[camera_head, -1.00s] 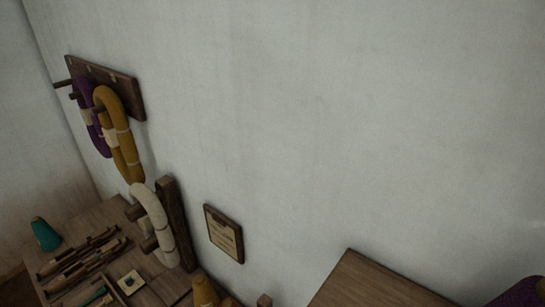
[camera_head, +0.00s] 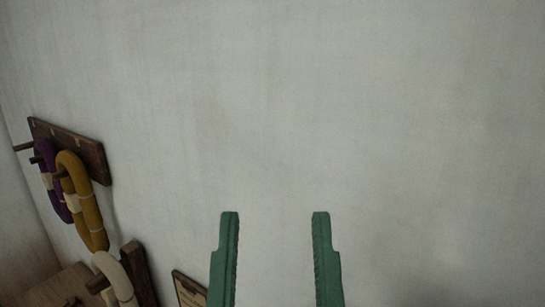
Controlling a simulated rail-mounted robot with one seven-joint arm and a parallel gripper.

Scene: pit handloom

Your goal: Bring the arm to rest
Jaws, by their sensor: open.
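My gripper (camera_head: 275,222) shows at the bottom centre of the head view. Its two green fingers point up and stand wide apart, with only bare wall showing between them. It is open and holds nothing. The rest of my arm is below the picture and hidden.
A dark wooden peg rail (camera_head: 84,152) on the left wall holds a purple hank (camera_head: 50,185) and a mustard hank (camera_head: 82,205). Below are a cream hank (camera_head: 113,277) by a dark post (camera_head: 140,275), a plaque (camera_head: 187,290) and a wooden table edge (camera_head: 62,288). The wall right of these is clear.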

